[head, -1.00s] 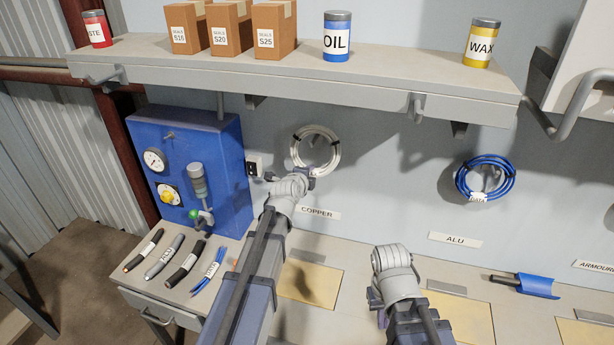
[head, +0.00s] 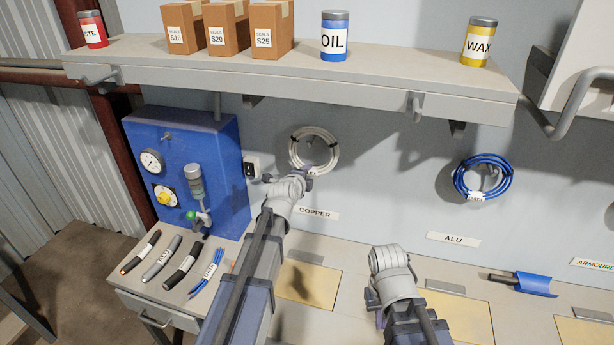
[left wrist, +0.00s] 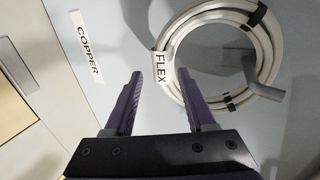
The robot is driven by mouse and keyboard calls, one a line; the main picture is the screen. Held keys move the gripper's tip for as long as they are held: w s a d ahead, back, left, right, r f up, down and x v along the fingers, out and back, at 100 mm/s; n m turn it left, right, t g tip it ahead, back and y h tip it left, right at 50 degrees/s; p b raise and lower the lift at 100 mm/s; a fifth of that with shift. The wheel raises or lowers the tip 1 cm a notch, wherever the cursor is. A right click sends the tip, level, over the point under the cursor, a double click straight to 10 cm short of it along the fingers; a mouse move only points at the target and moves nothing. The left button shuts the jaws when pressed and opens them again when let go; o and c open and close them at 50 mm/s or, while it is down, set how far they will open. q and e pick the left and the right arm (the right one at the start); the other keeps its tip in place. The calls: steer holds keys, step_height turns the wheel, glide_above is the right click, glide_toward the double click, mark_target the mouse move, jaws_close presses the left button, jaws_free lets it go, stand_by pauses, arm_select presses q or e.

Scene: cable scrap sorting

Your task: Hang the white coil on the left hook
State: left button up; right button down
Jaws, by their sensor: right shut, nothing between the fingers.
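The white coil (head: 314,149) is against the back wall above the COPPER label, with dark ties on it. In the left wrist view the coil (left wrist: 180,35) carries a FLEX tag, and a grey hook (left wrist: 265,85) comes through its ring and crosses in front of its band. My left gripper (head: 308,178) is at the coil's lower edge. In the left wrist view its fingers (left wrist: 160,85) are spread, with the FLEX tag ahead between the tips. Whether they touch the coil I cannot tell. My right gripper (head: 373,299) is low over the bench, shut and empty, partly hidden by its arm.
A blue coil (head: 483,177) hangs above the ALU label. A shelf (head: 290,70) with boxes and cans overhangs the wall. A blue panel (head: 190,135) stands left of the left arm. Cable pieces (head: 181,266) lie at the bench's left end; a blue scoop (head: 536,284) lies right.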

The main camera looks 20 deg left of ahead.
arm_select(q)
steer(key=shift+o, duration=1.1)
steer(key=shift+r, duration=0.1)
steer(key=p+v, duration=0.3)
steer(key=v, duration=0.5)
steer(key=s+d+f+n+g+h+b, duration=0.2)
steer(key=s+d+f+n+g+b, duration=0.35)
steer(key=s+d+f, duration=0.7)
steer(key=s+d+f+n+g+y+b, duration=0.1)
steer(key=s+f+n+g+y, duration=0.1)
steer(key=s+f+n+g, duration=0.2)
steer(key=s+d+f+n+g+y+b, duration=0.1)
steer(key=s+f+n+g, duration=0.3)
steer(key=s, duration=0.6)
steer(key=shift+s+d+f+n+y, duration=0.2)
steer(key=shift+s+d+n+y, duration=0.2)
steer(key=shift+d+n, duration=0.2)
